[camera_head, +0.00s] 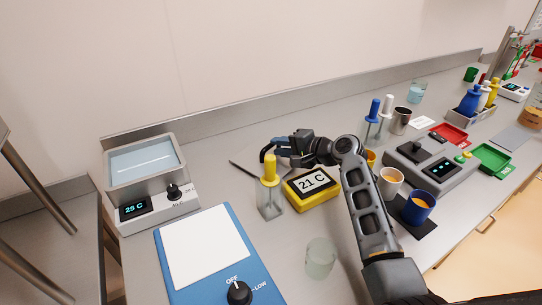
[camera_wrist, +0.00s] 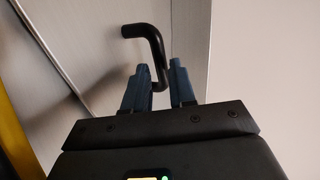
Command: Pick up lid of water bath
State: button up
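The water bath (camera_head: 150,180) is at the left, an open-topped grey box showing 25 C. A flat metal plate that looks like its lid (camera_head: 243,153) lies on the bench to the right of it, partly hidden by my gripper (camera_head: 277,147). In the wrist view the black bent lid handle (camera_wrist: 150,40) reaches down from the upper left, and its lower end is between the two blue fingertips of my gripper (camera_wrist: 160,75). The fingers are apart, with a narrow gap visible beside the handle. I see no clear grip on it.
A yellow-handled glass piece (camera_head: 269,190) and a yellow 21 C display (camera_head: 312,187) stand in front of my gripper. A blue hotplate (camera_head: 207,250) and a glass beaker (camera_head: 320,257) are nearer. Cups and a grey device (camera_head: 432,165) are at the right.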

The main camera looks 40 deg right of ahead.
aim_at(273, 146)
jog(key=b+x, duration=0.2)
jog(key=x, duration=0.2)
jog(key=shift+a, duration=0.1)
grip_shut()
